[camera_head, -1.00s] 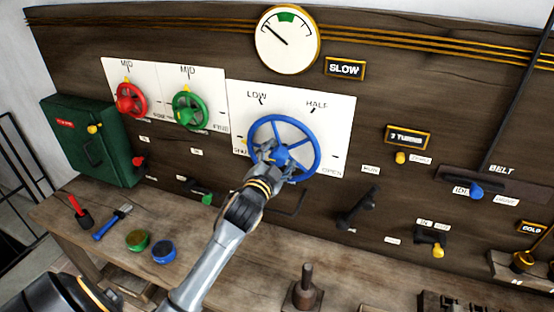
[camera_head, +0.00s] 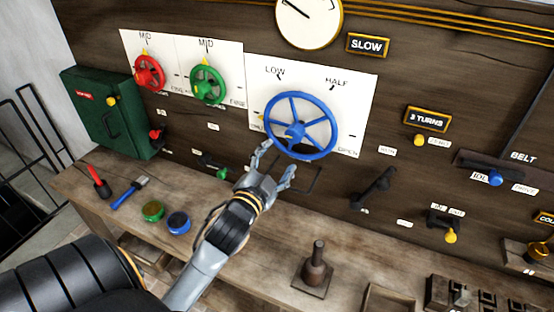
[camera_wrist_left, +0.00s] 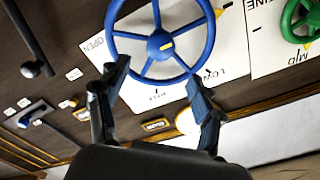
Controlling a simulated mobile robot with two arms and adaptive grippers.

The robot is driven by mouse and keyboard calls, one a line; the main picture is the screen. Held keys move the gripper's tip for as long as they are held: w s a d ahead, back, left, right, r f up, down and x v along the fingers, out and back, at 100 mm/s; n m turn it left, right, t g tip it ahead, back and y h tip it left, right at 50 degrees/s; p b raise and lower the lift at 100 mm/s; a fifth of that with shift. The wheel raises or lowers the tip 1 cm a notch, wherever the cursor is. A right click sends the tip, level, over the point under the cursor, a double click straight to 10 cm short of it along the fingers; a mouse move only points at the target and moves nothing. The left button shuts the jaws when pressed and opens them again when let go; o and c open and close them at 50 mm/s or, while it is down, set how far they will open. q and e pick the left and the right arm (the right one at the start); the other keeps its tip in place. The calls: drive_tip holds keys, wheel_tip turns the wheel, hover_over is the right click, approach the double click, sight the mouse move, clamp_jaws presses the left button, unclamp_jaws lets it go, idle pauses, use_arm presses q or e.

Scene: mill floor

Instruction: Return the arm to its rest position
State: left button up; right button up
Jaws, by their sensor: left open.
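My left gripper (camera_head: 275,165) is open and empty in the head view, just below and left of the blue handwheel (camera_head: 301,125). Its two fingers are spread apart, and my left arm reaches up from the lower left. In the left wrist view, the open fingers (camera_wrist_left: 158,100) stand either side of the lower part of the blue wheel (camera_wrist_left: 160,43), with nothing held between them. Whether a fingertip touches the rim I cannot tell. My right gripper is not in view.
A red wheel (camera_head: 149,72) and a green wheel (camera_head: 208,85) are left of the blue one. Below, the wooden bench (camera_head: 265,246) carries a green tin (camera_head: 153,211), a blue tin (camera_head: 178,222), a brush (camera_head: 131,192) and an upright wooden-handled tool (camera_head: 315,268). Black levers stick out at right.

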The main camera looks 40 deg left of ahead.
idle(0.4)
use_arm(q)
drive_tip(key=s+d+f+n+g+h, duration=0.1)
drive_tip(key=s+d+f+n+g, duration=0.35)
drive_tip(key=f, duration=0.75)
drive_tip(key=s+d+f+g+h, duration=0.2)
drive_tip(key=s+d+f+g, duration=0.3)
drive_tip(key=s, duration=0.4)
drive_tip(key=s+d+f+g+h, duration=0.1)
drive_tip(key=s+d+f+g, duration=0.4)
drive_tip(key=s, duration=0.5)
wheel_tip(320, 180, down, 30)
drive_tip(key=b, duration=0.5)
drive_tip(key=s+a+f+g+b, duration=0.1)
drive_tip(key=s+f+b, duration=0.1)
drive_tip(key=s+f, duration=0.6)
drive_tip(key=s+a+f+g+b, duration=0.1)
drive_tip(key=s+a+f+b, duration=0.1)
drive_tip(key=s+f, duration=0.7)
wheel_tip(320, 180, down, 5)
drive_tip(key=shift+s+r+m+b, duration=0.1)
drive_tip(key=shift+s+m+b, duration=0.2)
drive_tip(key=shift+m+b, duration=0.2)
drive_tip(key=shift+a, duration=0.1)
